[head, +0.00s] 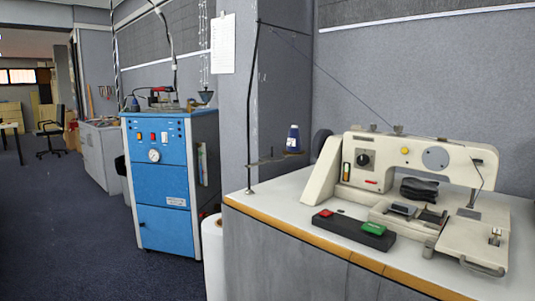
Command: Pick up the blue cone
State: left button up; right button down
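A small dark blue cone (293,140), shaped like a thread spool, stands upright on a thin holder arm attached to a dark upright rod (249,110). It is left of the sewing machine and above the tabletop. A thin thread line runs from the top of the rod down to the machine. Neither of my grippers is in the head view.
A cream sewing machine (408,160) stands on the white table (270,201) with an orange-brown edge. A black switch box (350,231) with red and green buttons lies in front. A blue cabinet (162,180) stands left. Dark carpet (60,230) is open at far left.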

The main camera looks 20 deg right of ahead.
aim_at(293, 145)
jog(key=i+j, duration=0.2)
jog(key=i, duration=0.25)
jog(key=i+j, duration=0.2)
jog(key=i, duration=0.25)
jog(key=i+j, duration=0.2)
jog(key=i, duration=0.25)
jog(key=i+j, duration=0.25)
jog(key=i, duration=0.2)
jog(key=i+j, duration=0.2)
jog(key=i, duration=0.25)
jog(key=i+z, duration=0.15)
jog(key=z, duration=0.35)
jog(key=i+j+z, duration=0.1)
jog(key=z, duration=0.4)
jog(key=i+j+z, duration=0.1)
jog(key=j+z, duration=0.15)
jog(key=z, duration=0.2)
